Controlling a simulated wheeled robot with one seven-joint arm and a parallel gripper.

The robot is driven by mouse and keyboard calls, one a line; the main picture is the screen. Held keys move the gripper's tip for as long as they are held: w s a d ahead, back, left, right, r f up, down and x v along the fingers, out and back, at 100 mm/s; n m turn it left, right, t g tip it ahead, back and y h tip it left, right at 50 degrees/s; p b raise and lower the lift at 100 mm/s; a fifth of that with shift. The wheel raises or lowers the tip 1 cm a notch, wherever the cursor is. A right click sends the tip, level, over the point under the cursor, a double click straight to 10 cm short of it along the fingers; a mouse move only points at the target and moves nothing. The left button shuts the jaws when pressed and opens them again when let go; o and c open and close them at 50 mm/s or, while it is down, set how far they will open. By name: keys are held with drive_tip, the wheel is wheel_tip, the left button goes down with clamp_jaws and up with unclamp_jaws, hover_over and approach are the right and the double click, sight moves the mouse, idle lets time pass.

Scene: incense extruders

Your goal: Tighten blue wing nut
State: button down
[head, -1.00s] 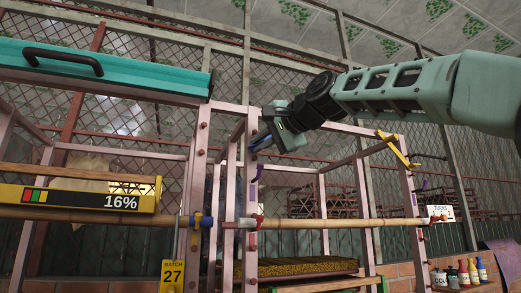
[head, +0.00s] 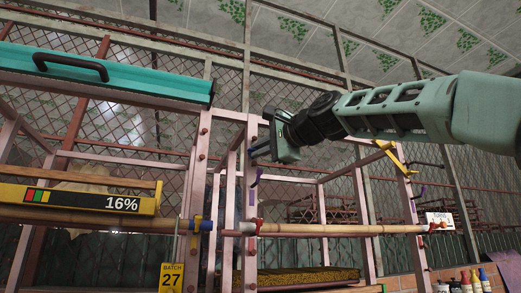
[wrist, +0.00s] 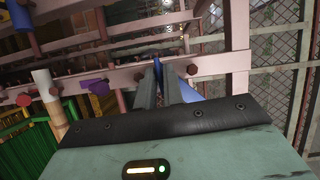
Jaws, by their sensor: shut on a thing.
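The blue wing nut (wrist: 157,65) shows as a narrow blue piece between my fingertips in the wrist view. It sits against the pink post of the rack, and my fingers hide most of it. My gripper (wrist: 160,76) is shut on it, with one dark finger on each side. In the head view my gripper (head: 261,149) reaches the upper part of the pink post (head: 250,200) from the right. More blue (wrist: 189,87) shows just right of the fingers in the wrist view; I cannot tell whether it is the same part.
A purple wing nut (head: 256,178) is on the post just below my gripper. A bamboo pole (head: 340,230) crosses lower down, with a red clamp (head: 259,226) near the post. A yellow bracket (head: 392,153) is on the right post. A teal lidded unit (head: 110,72) is at upper left.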

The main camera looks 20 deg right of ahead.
drive_tip(key=c, duration=1.5)
unclamp_jaws()
drive_tip(key=shift+s+d, duration=0.1)
drive_tip(key=b+v, duration=0.6)
drive_tip(key=v, duration=1.1)
drive_tip(key=shift+d+r, duration=0.1)
drive_tip(key=shift+d, duration=0.05)
